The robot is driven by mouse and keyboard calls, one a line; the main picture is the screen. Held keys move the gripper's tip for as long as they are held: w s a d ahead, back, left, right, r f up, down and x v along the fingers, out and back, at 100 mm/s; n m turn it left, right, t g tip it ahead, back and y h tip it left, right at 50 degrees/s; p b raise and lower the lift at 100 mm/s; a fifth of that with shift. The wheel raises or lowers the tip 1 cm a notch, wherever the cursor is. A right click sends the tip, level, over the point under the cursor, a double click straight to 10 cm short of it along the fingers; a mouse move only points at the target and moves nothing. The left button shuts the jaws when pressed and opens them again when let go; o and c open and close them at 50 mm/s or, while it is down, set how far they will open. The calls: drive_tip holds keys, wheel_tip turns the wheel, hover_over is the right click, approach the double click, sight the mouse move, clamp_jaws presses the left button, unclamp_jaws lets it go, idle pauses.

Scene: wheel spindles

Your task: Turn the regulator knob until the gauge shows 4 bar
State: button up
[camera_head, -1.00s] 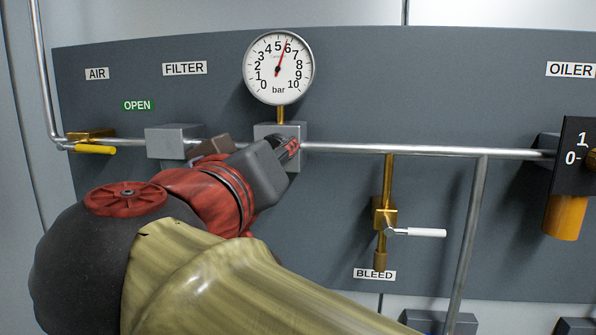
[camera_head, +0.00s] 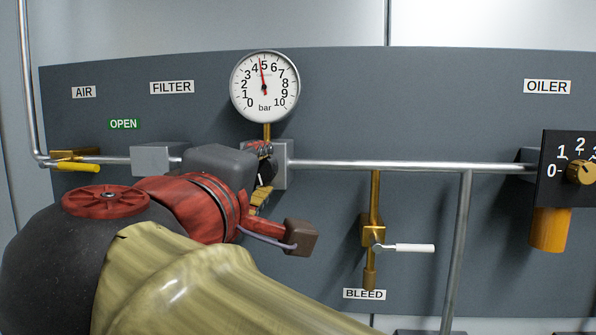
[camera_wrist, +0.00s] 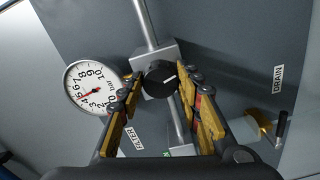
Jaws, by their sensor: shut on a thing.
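The round white gauge (camera_head: 265,87) stands above the regulator block (camera_head: 281,165), its red needle between 4 and 5, nearer 5. It also shows tilted in the wrist view (camera_wrist: 92,88). My gripper (camera_wrist: 161,86) is shut on the knob, one finger on each side. In the head view my gripper (camera_head: 262,170) covers most of the knob.
A metal pipe (camera_head: 400,165) runs across the dark panel. A bleed valve with a white lever (camera_head: 408,247) hangs lower right of my gripper. A yellow-handled air valve (camera_head: 75,167) and the filter block (camera_head: 152,159) are at left. The oiler (camera_head: 551,228) is at right.

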drive_tip(key=shift+n, duration=0.5)
drive_tip(key=o, duration=1.2)
drive_tip(key=shift+c, duration=0.2)
drive_tip(key=s, duration=0.7)
drive_tip(key=shift+s+a, duration=0.25)
drive_tip(key=shift+a, duration=0.1)
